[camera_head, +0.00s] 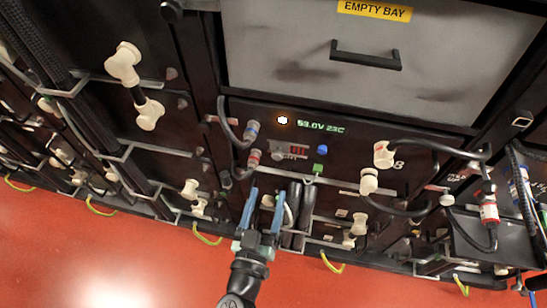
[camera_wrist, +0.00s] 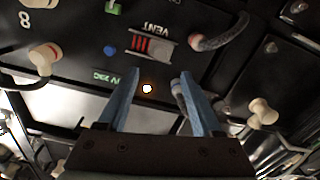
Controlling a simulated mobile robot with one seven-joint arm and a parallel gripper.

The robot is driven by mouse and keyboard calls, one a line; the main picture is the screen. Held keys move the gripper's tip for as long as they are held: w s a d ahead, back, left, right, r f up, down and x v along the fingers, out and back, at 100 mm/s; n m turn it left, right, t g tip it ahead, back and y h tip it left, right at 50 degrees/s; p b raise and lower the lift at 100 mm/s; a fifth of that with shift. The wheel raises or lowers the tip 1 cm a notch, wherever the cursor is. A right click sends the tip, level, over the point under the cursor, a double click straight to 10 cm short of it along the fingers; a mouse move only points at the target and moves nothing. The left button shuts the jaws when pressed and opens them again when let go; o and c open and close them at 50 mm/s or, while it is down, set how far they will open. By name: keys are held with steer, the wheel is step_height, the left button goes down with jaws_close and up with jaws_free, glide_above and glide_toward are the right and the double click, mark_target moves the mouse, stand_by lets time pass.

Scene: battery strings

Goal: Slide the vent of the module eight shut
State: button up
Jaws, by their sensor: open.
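The module eight front panel (camera_head: 350,150) is dark, with an "8" at its right and a display (camera_head: 320,127) reading 53.0V 23C. Its vent (camera_head: 292,151) shows red slots, with a grey slider part (camera_head: 278,155) to their left. In the wrist view the picture is turned over: the vent (camera_wrist: 150,46) lies beyond my fingertips, red slots at left and grey part at right. My gripper (camera_head: 267,193) is open and empty, with two blue fingers below the vent in the head view. It also shows in the wrist view (camera_wrist: 160,74). The fingers look apart from the vent.
A blue button (camera_head: 322,149) and a green connector (camera_head: 318,168) sit right of the vent. Black thick cables (camera_head: 298,210) hang close to my fingers. The empty bay drawer (camera_head: 365,60) is above.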

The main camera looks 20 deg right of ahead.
mark_target(277, 158)
steer(key=b+x, duration=0.2)
steer(key=x, duration=0.8)
steer(key=shift+w+d, duration=0.1)
steer(key=shift+w, duration=0.05)
jaws_close()
stand_by(1.0)
